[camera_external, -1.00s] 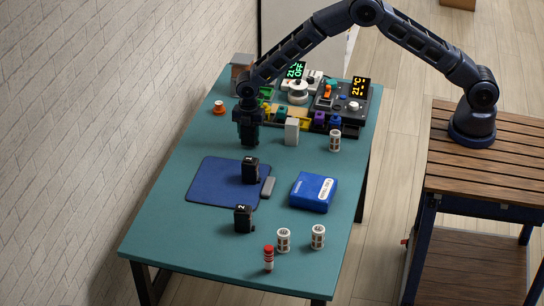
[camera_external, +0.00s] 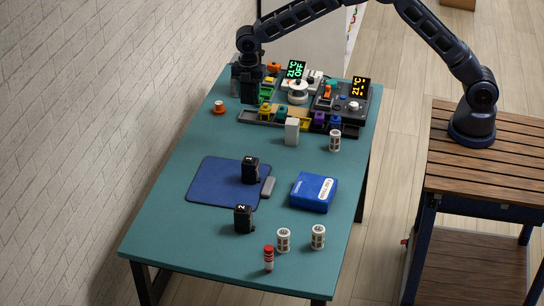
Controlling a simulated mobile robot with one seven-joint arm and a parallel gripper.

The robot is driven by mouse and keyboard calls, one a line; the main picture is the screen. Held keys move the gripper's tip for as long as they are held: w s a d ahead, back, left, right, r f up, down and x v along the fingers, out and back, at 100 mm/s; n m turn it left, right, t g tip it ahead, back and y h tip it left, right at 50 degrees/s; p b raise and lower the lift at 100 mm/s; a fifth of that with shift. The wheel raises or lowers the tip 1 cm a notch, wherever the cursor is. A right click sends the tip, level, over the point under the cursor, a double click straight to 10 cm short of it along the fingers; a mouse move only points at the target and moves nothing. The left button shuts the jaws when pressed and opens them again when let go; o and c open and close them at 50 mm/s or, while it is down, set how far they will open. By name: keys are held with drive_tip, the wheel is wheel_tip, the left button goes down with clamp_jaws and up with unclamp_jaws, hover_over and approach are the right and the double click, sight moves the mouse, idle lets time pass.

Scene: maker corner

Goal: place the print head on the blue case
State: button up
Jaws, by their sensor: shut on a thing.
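The blue case (camera_external: 310,194), a flat box with a white label on top, lies on the right half of the teal table. My gripper (camera_external: 250,98) is at the far left of the table, well away from the case. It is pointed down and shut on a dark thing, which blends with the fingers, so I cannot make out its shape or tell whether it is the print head. I cannot pick out the print head with certainty elsewhere. Two black blocks stand upright, marked 1 (camera_external: 250,171) and 2 (camera_external: 243,219).
A blue mat (camera_external: 208,187) lies left of the case, with a grey block (camera_external: 268,187) at its edge. White cylinders (camera_external: 318,237), a red-and-white tube (camera_external: 268,258), a pale box (camera_external: 292,132) and an orange piece (camera_external: 219,107) stand around. Devices and an organiser (camera_external: 262,119) crowd the far end.

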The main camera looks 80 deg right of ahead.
drive_tip(key=s+a+r, duration=0.3)
drive_tip(key=s+a, duration=0.8)
drive_tip(key=a, duration=0.1)
drive_tip(key=r, duration=0.2)
hover_over(312, 186)
wheel_tip(312, 186, down, 20)
drive_tip(key=shift+r, duration=0.15)
drive_tip(key=o, duration=1.1)
wheel_tip(312, 186, up, 12)
